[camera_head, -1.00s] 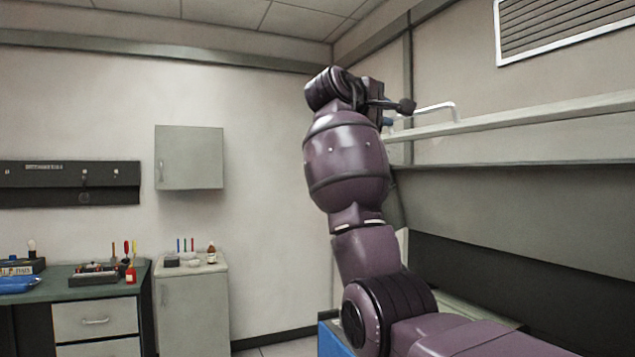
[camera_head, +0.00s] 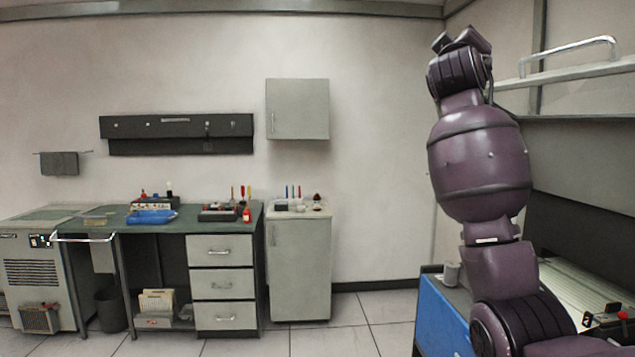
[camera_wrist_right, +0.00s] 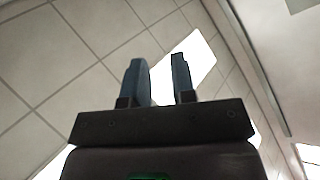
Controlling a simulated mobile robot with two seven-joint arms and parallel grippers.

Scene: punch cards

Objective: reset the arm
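My purple right arm rises on the right side of the head view, its wrist lifted high in front of the wall and shelf. The gripper at its end cannot be made out clearly there. In the right wrist view my right gripper (camera_wrist_right: 158,70) points up toward the ceiling panels. Its two blue-grey fingers stand apart with nothing between them, so it is open and empty. My left arm and gripper are not in view.
A green-topped desk (camera_head: 218,227) with a blue tray (camera_head: 152,216) stands at the left, beside a small cabinet (camera_head: 299,268). A wall cabinet (camera_head: 298,109) hangs above. A shelf (camera_head: 570,77) and a blue-sided unit (camera_head: 440,312) flank my right arm. The middle floor is clear.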

